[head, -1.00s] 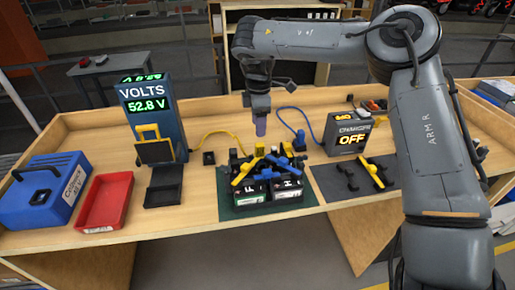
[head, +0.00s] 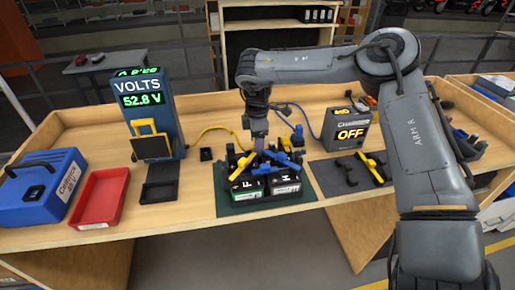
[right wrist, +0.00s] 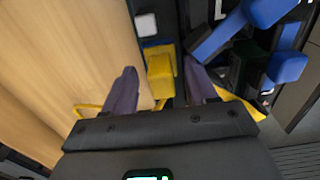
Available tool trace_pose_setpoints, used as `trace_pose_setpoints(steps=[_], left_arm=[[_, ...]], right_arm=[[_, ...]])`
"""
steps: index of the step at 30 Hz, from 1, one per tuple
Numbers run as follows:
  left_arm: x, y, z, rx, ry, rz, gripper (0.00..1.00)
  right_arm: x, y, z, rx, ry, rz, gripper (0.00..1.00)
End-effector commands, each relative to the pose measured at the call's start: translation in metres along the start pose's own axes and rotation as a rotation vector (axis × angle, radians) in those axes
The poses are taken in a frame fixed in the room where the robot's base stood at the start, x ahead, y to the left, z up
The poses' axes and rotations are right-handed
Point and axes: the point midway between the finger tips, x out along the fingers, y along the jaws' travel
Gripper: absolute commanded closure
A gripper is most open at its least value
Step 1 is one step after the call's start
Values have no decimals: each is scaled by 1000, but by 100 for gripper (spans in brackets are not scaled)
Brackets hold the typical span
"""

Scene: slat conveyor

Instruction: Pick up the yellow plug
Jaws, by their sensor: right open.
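The yellow plug (right wrist: 160,75) lies between the two dark purple fingers of my right gripper (right wrist: 160,82) in the right wrist view. The fingers stand apart on either side of it, and I cannot tell whether they touch it. In the head view my right gripper (head: 260,141) points down at the back of the battery pack (head: 265,190), among yellow and blue connectors. A yellow connector (head: 243,163) shows on the pack there, partly hidden among the other parts. My left gripper is out of view.
Blue connectors (right wrist: 265,12) crowd the right of the wrist view. In the head view the charger (head: 348,130) reads OFF, and the voltmeter (head: 145,110) reads 52.8 V. A red tray (head: 99,200) and a blue case (head: 42,185) stand left.

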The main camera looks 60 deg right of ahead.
Motion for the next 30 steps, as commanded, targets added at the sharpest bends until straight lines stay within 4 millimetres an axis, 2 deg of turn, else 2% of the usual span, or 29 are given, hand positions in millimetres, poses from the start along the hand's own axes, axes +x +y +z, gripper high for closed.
trace_pose_setpoints(steps=[1,7,18,26,30], left_arm=[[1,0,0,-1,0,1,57],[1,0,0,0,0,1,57],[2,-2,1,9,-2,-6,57],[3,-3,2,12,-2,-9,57],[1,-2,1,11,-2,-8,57]], right_arm=[[7,-1,2,-1,-4,-5,45],[9,-2,3,-1,-6,-7,45],[12,-1,4,-1,-9,-6,100],[12,0,5,0,-8,-5,100],[4,0,4,1,-8,-4,100]])
